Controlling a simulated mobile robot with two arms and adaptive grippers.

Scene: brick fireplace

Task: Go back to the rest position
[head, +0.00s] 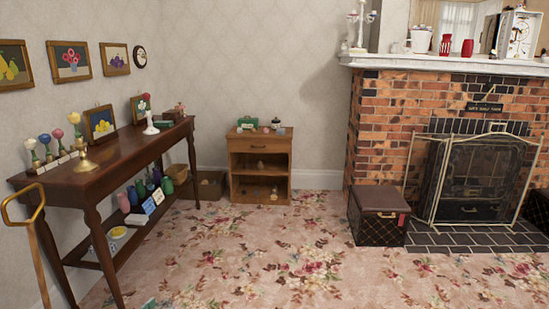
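Neither of my grippers shows in the head view, and no arm comes in from either side. Whether they are open or shut, or hold anything, is hidden from me. The view looks over a room corner with a flowered carpet (270,255) and a brick fireplace (385,120) at the right.
A long dark wooden table (115,165) with vases and pictures runs along the left wall. A small wooden cabinet (260,143) stands at the back. A brown box stool (380,203) and a fire screen (475,180) stand by the hearth. The middle carpet is mostly clear.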

